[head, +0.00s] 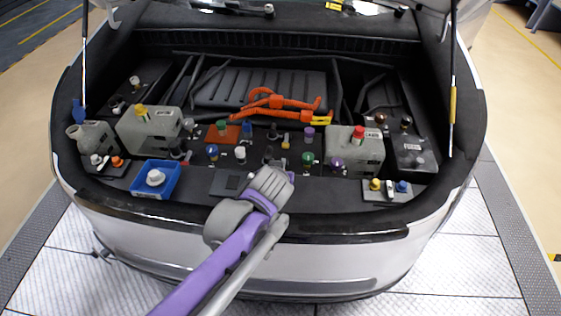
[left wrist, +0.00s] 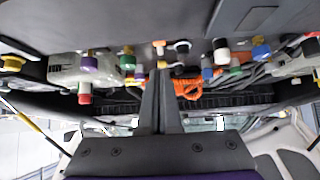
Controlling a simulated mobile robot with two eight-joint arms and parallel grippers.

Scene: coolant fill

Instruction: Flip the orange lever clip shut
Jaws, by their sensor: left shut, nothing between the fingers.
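A bright orange cable assembly with clip-like blocks (head: 277,101) lies at the back middle of the engine bay; it also shows in the left wrist view (left wrist: 187,84). I cannot make out its lever or whether it is open or shut. A small orange part (head: 117,162) sits at the front left. My left gripper (head: 275,168) reaches over the front edge of the bay, in front of the orange assembly. In the left wrist view its dark fingers (left wrist: 162,72) are together with nothing between them, apart from the orange assembly in the head view. My right gripper is not in view.
Grey tanks stand left (head: 150,133) and right (head: 349,155), the right one with a red cap (head: 359,131). Several coloured caps crowd the middle, including a purple one (head: 309,132). A blue tray (head: 146,189) sits at the front left. Hood struts rise at both sides.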

